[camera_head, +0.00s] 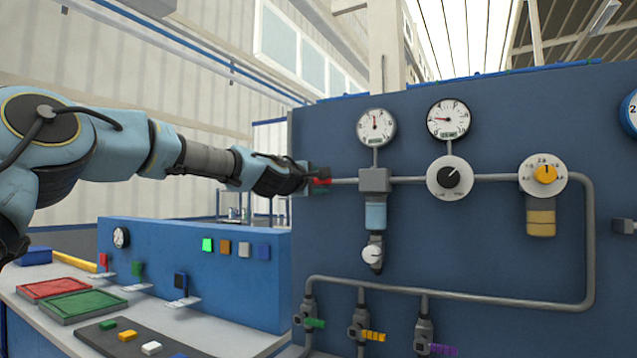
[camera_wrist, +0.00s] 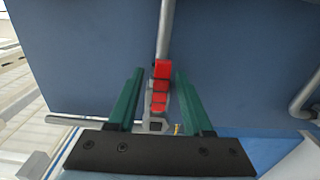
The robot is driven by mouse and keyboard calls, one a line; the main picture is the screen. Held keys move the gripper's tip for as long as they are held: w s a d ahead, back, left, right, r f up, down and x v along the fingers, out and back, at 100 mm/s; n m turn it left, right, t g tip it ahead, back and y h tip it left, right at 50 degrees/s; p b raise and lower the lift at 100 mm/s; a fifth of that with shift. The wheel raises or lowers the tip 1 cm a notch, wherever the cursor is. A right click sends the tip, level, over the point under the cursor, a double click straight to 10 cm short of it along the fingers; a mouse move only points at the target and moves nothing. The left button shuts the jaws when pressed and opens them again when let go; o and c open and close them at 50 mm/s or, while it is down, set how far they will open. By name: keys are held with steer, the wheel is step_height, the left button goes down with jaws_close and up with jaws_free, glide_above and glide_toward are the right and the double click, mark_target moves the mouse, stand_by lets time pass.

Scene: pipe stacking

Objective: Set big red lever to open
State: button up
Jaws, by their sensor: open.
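The big red lever (camera_head: 321,181) shows in the head view at the left end of the grey pipe on the blue panel, just beyond my gripper (camera_head: 305,182). In the wrist view the red lever (camera_wrist: 161,86) lies between the two green fingers of my gripper (camera_wrist: 157,90). The fingers are open, with a gap on each side of the lever. The grey pipe (camera_wrist: 166,35) runs on from the lever. My gripper partly hides the lever and its valve body in the head view.
The blue panel (camera_head: 470,250) carries gauges, dials and small green, yellow and purple levers (camera_head: 374,336) along its lower pipe. At the left a bench (camera_head: 30,278) holds red and green trays and coloured blocks. A lower blue box (camera_head: 190,275) stands behind them.

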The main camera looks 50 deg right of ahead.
steer(key=b+v, duration=0.5)
steer(key=v, duration=0.5)
steer(key=shift+a, duration=0.35)
steer(key=shift+s, duration=0.1)
steer(key=shift+f, duration=0.1)
